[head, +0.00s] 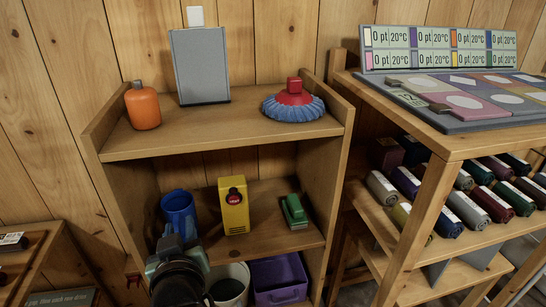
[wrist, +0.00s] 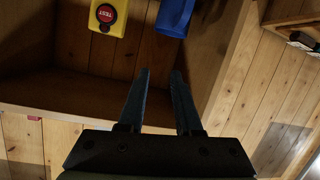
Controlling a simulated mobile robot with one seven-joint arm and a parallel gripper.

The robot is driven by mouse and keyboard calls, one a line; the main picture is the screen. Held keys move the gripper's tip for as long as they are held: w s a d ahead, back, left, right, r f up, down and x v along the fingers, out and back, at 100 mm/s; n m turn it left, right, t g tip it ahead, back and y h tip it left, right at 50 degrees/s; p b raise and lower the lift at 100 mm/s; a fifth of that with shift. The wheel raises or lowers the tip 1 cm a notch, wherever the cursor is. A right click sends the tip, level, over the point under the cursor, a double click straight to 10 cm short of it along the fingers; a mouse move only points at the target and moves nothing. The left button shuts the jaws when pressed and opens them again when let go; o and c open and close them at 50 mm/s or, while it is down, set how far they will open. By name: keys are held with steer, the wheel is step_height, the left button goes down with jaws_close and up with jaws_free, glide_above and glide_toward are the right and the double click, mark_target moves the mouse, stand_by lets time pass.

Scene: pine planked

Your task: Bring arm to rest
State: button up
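My gripper (wrist: 160,78) shows in the wrist view with its two dark fingers apart and nothing between them. In the head view my arm rises from the bottom edge, and the gripper (head: 174,241) is in front of the left part of the shelf unit (head: 222,142), just below the blue cup (head: 178,208) in the picture. The blue cup (wrist: 174,16) and the yellow box (wrist: 108,16) with a red button show at the top of the wrist view, beyond the fingertips. I cannot tell the exact gap between gripper and shelf.
The middle shelf also bears the yellow box (head: 233,207) and a green object (head: 294,211). A white bucket (head: 230,283) and a purple crate (head: 280,279) are below. An orange bottle (head: 142,106) stands on top. A rack of rolls (head: 448,160) stands right; a wooden stand (head: 40,262) is left.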

steer(key=d+r+m+t+p, duration=0.1)
steer(key=d+r+t, duration=0.35)
steer(key=r, duration=0.95)
steer(key=s+d+r+m+t+h+p, duration=0.1)
steer(key=s+d+r+t, duration=0.2)
steer(key=r, duration=0.7)
steer(key=s+d+r+m+t+h+p, duration=0.1)
steer(key=s+d+r, duration=0.4)
steer(key=r, duration=0.6)
steer(key=s+d+r+m+t+h+p, duration=0.1)
steer(key=s+d+r+t, duration=0.3)
steer(key=r, duration=0.6)
steer(key=shift+s+d+r+m+t+h, duration=0.25)
steer(key=shift+s+m+t+h, duration=0.3)
steer(key=shift+s+m+h, duration=0.45)
steer(key=shift+s, duration=0.1)
